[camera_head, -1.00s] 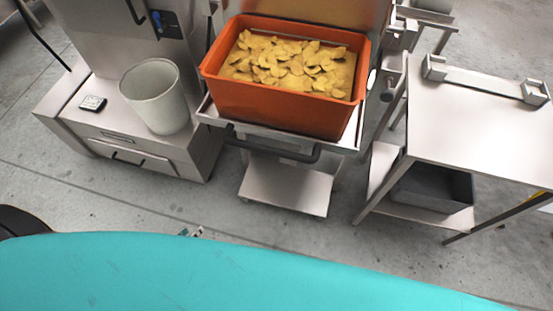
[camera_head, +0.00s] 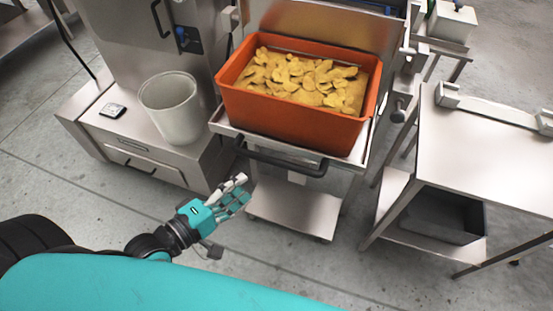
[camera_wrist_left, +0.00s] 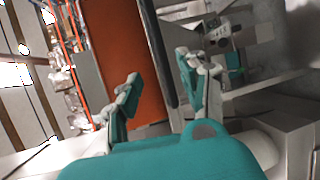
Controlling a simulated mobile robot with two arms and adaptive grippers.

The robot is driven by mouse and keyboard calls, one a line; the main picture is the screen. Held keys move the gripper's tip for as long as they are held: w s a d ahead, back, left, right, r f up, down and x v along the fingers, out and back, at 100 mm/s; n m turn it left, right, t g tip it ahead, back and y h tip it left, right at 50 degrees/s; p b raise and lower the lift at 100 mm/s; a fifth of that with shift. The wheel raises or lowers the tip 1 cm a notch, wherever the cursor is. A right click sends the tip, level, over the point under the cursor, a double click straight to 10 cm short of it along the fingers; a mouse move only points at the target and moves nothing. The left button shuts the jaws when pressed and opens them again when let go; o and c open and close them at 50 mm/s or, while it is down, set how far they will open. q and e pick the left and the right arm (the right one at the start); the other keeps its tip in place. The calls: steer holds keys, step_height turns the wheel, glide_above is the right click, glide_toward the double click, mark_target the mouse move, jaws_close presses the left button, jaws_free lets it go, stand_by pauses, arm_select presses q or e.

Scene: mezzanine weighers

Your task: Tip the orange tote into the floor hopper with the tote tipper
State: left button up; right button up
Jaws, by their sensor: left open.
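The orange tote (camera_head: 290,118) is full of yellow chips (camera_head: 310,78) and sits upright on the metal cradle of the tote tipper (camera_head: 228,124). A dark handle bar (camera_head: 285,163) runs along the tipper's front, below the tote. My left gripper (camera_head: 240,190) is open and empty, in front of the tipper and apart from the handle in the head view. In the left wrist view the open fingers (camera_wrist_left: 158,90) point toward the orange tote (camera_wrist_left: 115,50) and the dark bar (camera_wrist_left: 158,45). My right gripper is not in view. I cannot make out the floor hopper.
Grey floor (camera_head: 330,275) is clear in front.

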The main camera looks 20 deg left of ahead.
mark_target(273, 164)
arm_select(q)
steer(key=p+x, duration=0.1)
steer(key=x, duration=1)
steer(key=shift+w, duration=0.2)
steer(key=shift+w+d+f+p, duration=0.2)
steer(key=shift+w+d+p, duration=0.1)
steer(key=shift+w, duration=0.2)
steer(key=shift+c, duration=0.6)
jaws_close()
